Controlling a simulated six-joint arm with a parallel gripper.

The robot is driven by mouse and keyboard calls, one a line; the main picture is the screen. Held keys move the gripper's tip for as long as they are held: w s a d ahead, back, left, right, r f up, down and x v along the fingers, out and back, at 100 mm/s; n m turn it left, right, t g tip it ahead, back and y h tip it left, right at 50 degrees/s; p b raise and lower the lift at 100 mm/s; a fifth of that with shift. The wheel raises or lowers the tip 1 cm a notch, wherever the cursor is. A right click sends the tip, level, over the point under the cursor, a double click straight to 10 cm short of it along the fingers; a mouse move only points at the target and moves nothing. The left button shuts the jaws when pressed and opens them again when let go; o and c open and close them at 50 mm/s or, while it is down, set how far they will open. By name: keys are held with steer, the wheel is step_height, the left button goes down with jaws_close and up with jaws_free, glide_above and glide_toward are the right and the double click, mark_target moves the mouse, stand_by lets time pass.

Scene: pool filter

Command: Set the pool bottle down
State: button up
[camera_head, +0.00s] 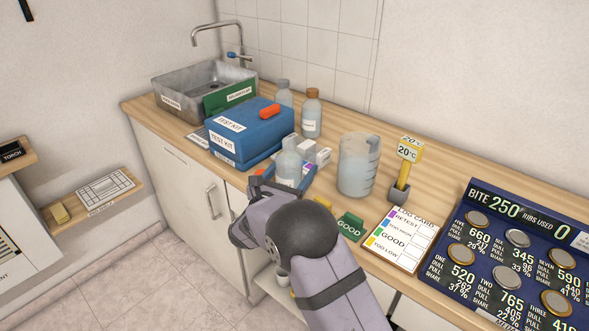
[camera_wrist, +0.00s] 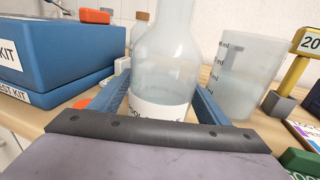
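The pool bottle (camera_head: 288,166) is clear, with a narrower neck, pale liquid and a white label low on its body. It stands upright at the front of the wooden counter, in front of the blue test kit case. In the wrist view the bottle (camera_wrist: 163,65) fills the middle, and its top is cut off. My gripper (camera_wrist: 160,92) has one blue finger close against each side of the bottle, so it looks shut on it. In the head view my gripper (camera_head: 282,181) reaches in from the front. The bottle's base is hidden, so I cannot tell whether it touches the counter.
The test kit case (camera_head: 248,132) is behind left, and a measuring jug (camera_head: 358,165) is close on the right. A yellow thermometer (camera_head: 406,165), a green GOOD block (camera_head: 351,226) and a log card (camera_head: 403,240) lie further right. Two bottles (camera_head: 312,114) stand behind.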

mark_target(283, 183)
stand_by(0.3)
steer(key=shift+r, duration=0.2)
steer(key=b+v, duration=0.1)
steer(key=v, duration=1)
steer(key=shift+f+b, duration=0.15)
steer(key=shift+b, duration=0.2)
steer(key=shift+s+a, duration=0.25)
steer(key=shift+s, duration=0.2)
